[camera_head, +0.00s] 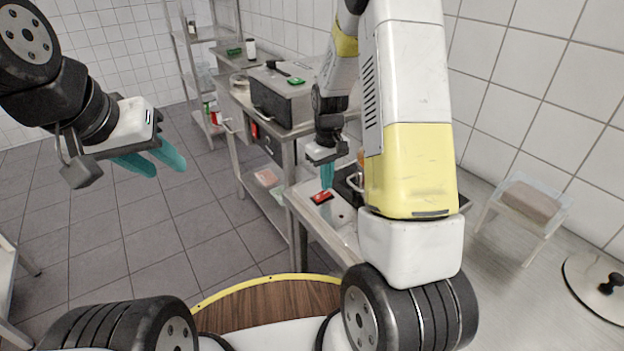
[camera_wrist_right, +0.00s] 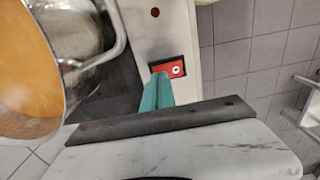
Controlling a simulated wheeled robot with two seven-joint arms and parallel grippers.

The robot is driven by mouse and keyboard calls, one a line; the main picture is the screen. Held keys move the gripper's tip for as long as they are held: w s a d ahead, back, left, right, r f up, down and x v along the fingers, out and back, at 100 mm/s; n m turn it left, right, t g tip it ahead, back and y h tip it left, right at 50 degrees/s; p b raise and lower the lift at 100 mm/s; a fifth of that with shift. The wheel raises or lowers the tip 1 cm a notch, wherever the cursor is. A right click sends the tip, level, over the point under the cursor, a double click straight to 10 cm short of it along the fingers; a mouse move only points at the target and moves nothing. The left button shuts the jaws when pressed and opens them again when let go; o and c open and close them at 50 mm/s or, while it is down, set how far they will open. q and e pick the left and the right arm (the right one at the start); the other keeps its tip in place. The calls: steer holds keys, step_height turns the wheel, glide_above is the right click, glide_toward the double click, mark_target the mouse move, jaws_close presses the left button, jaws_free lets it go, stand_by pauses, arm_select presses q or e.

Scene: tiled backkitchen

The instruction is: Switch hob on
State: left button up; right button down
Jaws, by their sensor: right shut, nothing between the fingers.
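The hob's red switch (camera_head: 321,197) sits in a dark frame on the light metal front strip of the counter. It also shows in the right wrist view (camera_wrist_right: 174,69), with a small round white mark on it. My right gripper (camera_head: 327,177) is shut and empty, pointing down at the switch. In the wrist view its teal fingertips (camera_wrist_right: 158,84) reach the switch's left side; I cannot tell whether they touch it. The dark hob (camera_wrist_right: 112,92) is mostly hidden by a metal pot and my right arm. My left gripper (camera_head: 152,160) is open and empty over the floor, far from the hob.
The metal pot (camera_wrist_right: 82,38) with orange-brown contents stands on the hob, its handle close to my right fingers. A grey box-like appliance (camera_head: 283,98) stands on the counter behind. A lid (camera_head: 597,284) and a small rack (camera_head: 530,200) lie at the right.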

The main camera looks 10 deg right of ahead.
steer(key=shift+f, duration=0.95)
stand_by(0.6)
steer(key=shift+r, duration=3.55)
steer(key=s+a+r+m+t+y, duration=0.1)
steer(key=s+a+r+m+t, duration=0.1)
steer(key=s+r, duration=0.8)
steer(key=s+a+r+m+t+y, duration=0.1)
steer(key=s+r+t, duration=0.3)
steer(key=s+r, duration=0.6)
steer(key=shift+s+a+r+m, duration=0.4)
steer(key=shift+s+a+m, duration=0.15)
steer(key=shift+s, duration=0.6)
steer(key=c, duration=2.2)
jaws_free()
